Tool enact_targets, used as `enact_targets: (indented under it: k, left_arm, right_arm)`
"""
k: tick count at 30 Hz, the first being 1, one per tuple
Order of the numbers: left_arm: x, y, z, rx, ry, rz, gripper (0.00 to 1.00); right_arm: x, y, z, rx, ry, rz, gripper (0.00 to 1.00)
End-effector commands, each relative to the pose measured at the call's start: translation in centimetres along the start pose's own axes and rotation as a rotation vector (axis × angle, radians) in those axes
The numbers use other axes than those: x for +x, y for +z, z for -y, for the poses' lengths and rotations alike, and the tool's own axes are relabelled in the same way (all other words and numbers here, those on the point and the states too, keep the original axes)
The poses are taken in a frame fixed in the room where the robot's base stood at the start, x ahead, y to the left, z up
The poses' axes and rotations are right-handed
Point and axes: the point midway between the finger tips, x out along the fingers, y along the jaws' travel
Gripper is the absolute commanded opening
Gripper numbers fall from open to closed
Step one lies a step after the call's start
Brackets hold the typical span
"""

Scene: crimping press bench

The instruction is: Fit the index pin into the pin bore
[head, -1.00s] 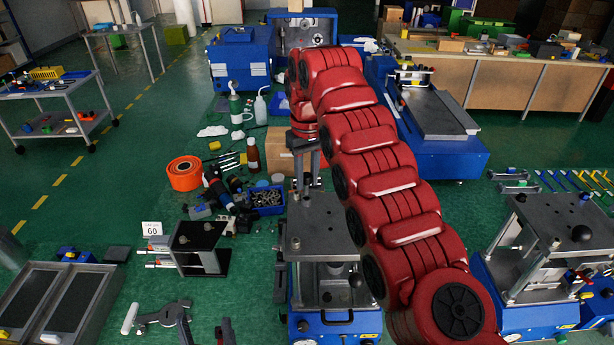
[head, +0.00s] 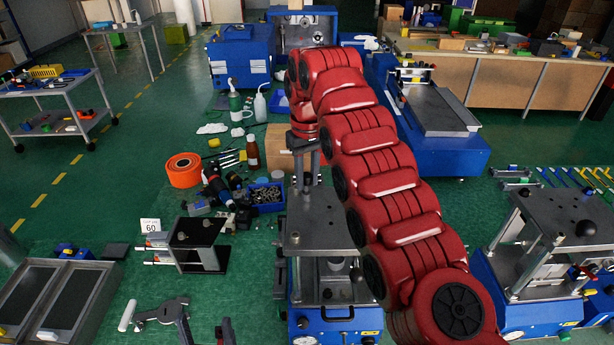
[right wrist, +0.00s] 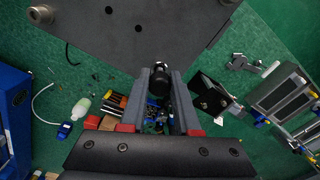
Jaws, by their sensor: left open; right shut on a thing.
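My right gripper (head: 306,180) is over the back left part of the grey top plate (head: 322,222) of the middle press. In the right wrist view its fingers (right wrist: 160,85) are shut on a dark round piece, the index pin (right wrist: 160,72). Only the pin's dark end shows between the fingertips. The grey plate (right wrist: 135,35) lies just beyond the tips there. I cannot make out the pin bore, nor tell whether the pin touches the plate. My left gripper (head: 207,333) is at the bottom edge of the head view, its fingers apart and empty, partly cut off.
A second press (head: 560,225) stands at the right. A dark stand (head: 200,245) with a "60" sign (head: 151,226) is at the left. A blue bin of small parts (head: 268,197), bottles and a cardboard box (head: 290,140) are behind the middle press. My red right arm hides the plate's right side.

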Motion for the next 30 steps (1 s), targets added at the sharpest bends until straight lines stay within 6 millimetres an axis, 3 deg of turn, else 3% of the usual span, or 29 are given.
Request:
enact_targets:
  k: [17, 18, 22, 23, 30]
  left_arm:
    - [-1.5, 0.2, -0.1, 0.0, 0.0, 0.0, 0.73]
    - [-1.3, 0.2, -0.1, 0.0, 0.0, 0.0, 0.73]
    - [-1.3, 0.2, -0.1, 0.0, 0.0, 0.0, 0.73]
    - [-1.3, 0.2, -0.1, 0.0, 0.0, 0.0, 0.73]
    - [-1.3, 0.2, -0.1, 0.0, 0.0, 0.0, 0.73]
  right_arm:
    - [1.6, 0.0, 0.0, 0.0, 0.0, 0.0, 0.0]
    - [1.4, 0.0, 0.0, 0.0, 0.0, 0.0, 0.38]
    - [1.4, 0.0, 0.0, 0.0, 0.0, 0.0, 0.61]
    - [1.4, 0.0, 0.0, 0.0, 0.0, 0.0, 0.65]
    - [1.4, 0.0, 0.0, 0.0, 0.0, 0.0, 0.65]
